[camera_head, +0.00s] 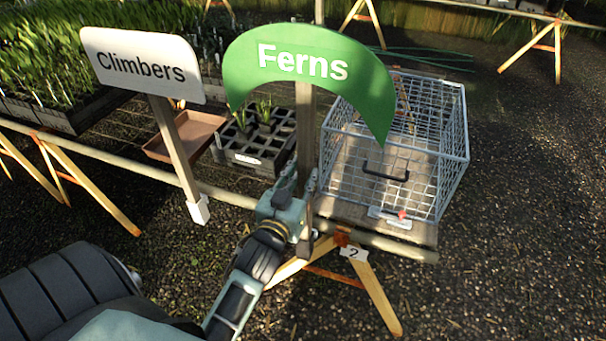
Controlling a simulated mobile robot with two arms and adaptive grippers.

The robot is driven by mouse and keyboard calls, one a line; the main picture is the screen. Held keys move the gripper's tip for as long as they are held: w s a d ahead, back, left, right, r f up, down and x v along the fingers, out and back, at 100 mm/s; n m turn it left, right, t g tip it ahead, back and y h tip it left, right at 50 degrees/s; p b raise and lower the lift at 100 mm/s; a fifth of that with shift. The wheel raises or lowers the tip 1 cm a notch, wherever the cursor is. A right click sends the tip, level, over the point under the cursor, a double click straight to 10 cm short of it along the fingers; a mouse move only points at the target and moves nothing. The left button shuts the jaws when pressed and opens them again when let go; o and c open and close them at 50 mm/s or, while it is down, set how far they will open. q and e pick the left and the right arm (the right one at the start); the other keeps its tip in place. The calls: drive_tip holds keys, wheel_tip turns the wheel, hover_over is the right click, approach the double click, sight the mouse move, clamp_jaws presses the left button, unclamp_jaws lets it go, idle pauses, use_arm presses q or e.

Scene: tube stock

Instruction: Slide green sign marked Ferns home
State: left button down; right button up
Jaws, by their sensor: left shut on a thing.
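The green arched sign marked Ferns (309,66) stands about upright in the middle of the head view, on a brown wooden post (305,120). My left gripper (298,190) is shut on the lower part of this post, near the front edge of the bench. My right gripper is not in view.
A white Climbers sign (142,66) stands to the left, its post in a white holder (198,209) on the bench's front rail. Behind the Ferns post are a black cell tray (236,157) and a brown tray (160,151). A wire cage (452,150) stands close on the right.

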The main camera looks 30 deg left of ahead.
use_arm(q)
drive_tip(key=shift+f, duration=0.15)
idle(0.3)
drive_tip(key=shift+f+b, duration=0.3)
drive_tip(key=shift+f, duration=0.15)
drive_tip(key=c, duration=1.4)
unclamp_jaws()
drive_tip(key=shift+o, duration=0.2)
drive_tip(key=shift+f, duration=0.2)
drive_tip(key=v, duration=0.7)
drive_tip(key=shift+s, duration=0.25)
drive_tip(key=shift+r, duration=0.15)
